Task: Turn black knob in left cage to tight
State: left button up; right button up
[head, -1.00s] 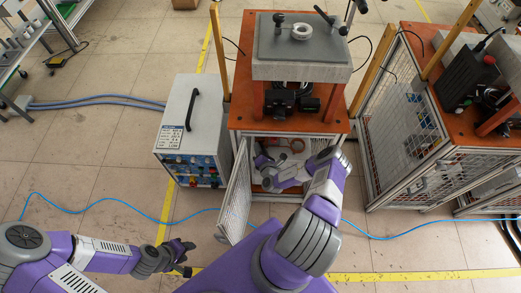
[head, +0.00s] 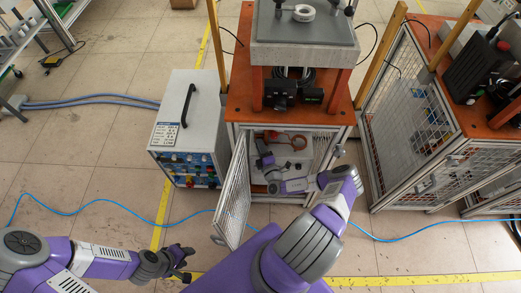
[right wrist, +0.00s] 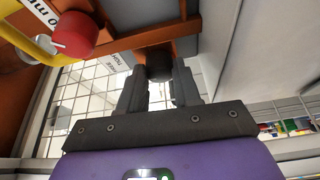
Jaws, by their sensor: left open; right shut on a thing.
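The left cage (head: 338,133) stands in the middle of the head view, with its mesh door (head: 236,192) swung open to the left. My right arm reaches through the opening, and my right gripper (head: 262,147) is inside at the left. In the right wrist view, the black knob (right wrist: 159,62) is between the fingertips of my right gripper (right wrist: 158,82), which is shut on it. The fingers hide part of the knob, and I cannot tell how tight it is. My left gripper (head: 184,263) is open and empty, low over the floor outside the cage.
A white control box (head: 190,125) stands left of the cage. A second mesh cage (head: 415,125) stands to the right. A red knob (right wrist: 73,36) on a yellow part is close to my right gripper. A blue cable (head: 85,207) crosses the floor.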

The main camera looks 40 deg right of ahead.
jog(key=shift+f+m+t+b, duration=0.3)
jog(key=shift+m+b, duration=0.15)
jog(key=shift+m, duration=0.55)
jog(key=shift+m+t+h, duration=0.3)
jog(key=shift+m+h, duration=0.1)
jog(key=shift+m, duration=0.5)
jog(key=shift+a+m+t+h+b, duration=0.15)
jog(key=shift+m+h, duration=0.4)
jog(key=shift+m, duration=0.75)
jog(key=shift+d+m+t+h+b, duration=0.2)
jog(key=shift+m+h, duration=0.35)
jog(key=shift+m, duration=0.75)
jog(key=o, duration=1.1)
jog(key=shift+c, duration=0.2)
